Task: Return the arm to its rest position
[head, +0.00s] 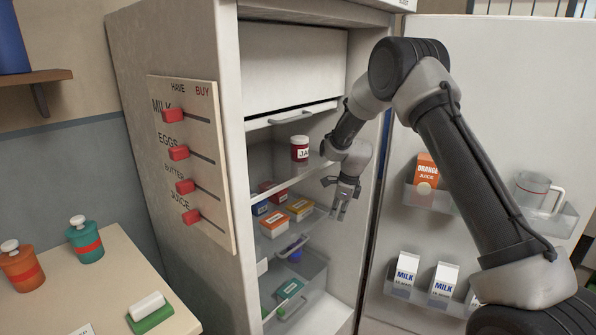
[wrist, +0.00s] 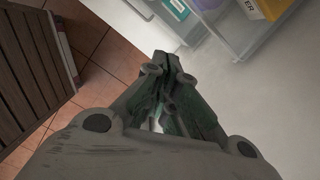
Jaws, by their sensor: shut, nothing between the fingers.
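My gripper (head: 342,205) is inside the open fridge (head: 170,60), in front of the middle shelves. Its fingers point down, are closed together and hold nothing. In the wrist view my gripper (wrist: 172,65) is also shut, above the floor tiles and the fridge's edge. My arm reaches in from the right, bent high at the elbow, across the opening between the fridge body and its open door.
The fridge door (head: 490,70) stands open at right, holding orange juice (head: 427,172), milk cartons (head: 442,281) and a pitcher (head: 533,190). A jam jar (head: 299,149) and several boxes (head: 274,224) sit on shelves left of my gripper. A slider board (head: 190,160) hangs on the fridge's side.

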